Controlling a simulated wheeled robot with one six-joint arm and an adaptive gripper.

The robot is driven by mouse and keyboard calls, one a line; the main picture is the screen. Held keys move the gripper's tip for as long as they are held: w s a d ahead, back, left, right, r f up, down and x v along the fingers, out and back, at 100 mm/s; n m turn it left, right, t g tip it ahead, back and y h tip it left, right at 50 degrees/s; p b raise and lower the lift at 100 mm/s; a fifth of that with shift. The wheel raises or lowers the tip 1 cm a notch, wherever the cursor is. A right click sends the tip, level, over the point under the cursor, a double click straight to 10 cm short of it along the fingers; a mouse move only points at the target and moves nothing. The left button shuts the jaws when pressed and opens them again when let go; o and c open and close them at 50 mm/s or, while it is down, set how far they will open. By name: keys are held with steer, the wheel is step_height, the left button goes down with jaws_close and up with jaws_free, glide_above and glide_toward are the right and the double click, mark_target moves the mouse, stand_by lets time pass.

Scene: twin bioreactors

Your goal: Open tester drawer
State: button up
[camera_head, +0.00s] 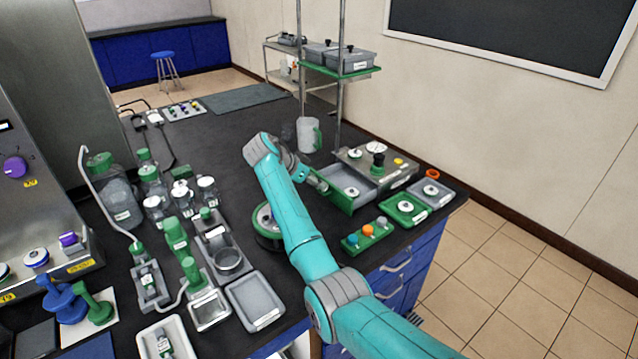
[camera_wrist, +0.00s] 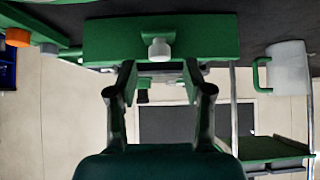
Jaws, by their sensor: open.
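The tester (camera_head: 375,160) is a grey box with a green knob on top, at the right end of the black bench. Its drawer (camera_head: 350,184) stands out from the body, with its grey inside and a white round piece showing. The green drawer front (camera_wrist: 205,38) spans the top of the wrist view, with a pale knob (camera_wrist: 159,49) at its middle. My gripper (camera_wrist: 158,68) is open, one finger on each side of the knob's line, and I see nothing held. In the head view my gripper (camera_head: 316,183) is close to the drawer front, partly hidden by my arm.
A white mug with a green handle (camera_head: 308,136) stands behind my gripper. Green and grey trays (camera_head: 404,209) lie right of the drawer, and a green button block (camera_head: 367,235) lies in front. Bottles and trays crowd the left.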

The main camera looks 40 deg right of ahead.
steer(key=v, duration=0.9)
steer(key=shift+r, duration=0.15)
steer(key=shift+a, duration=0.1)
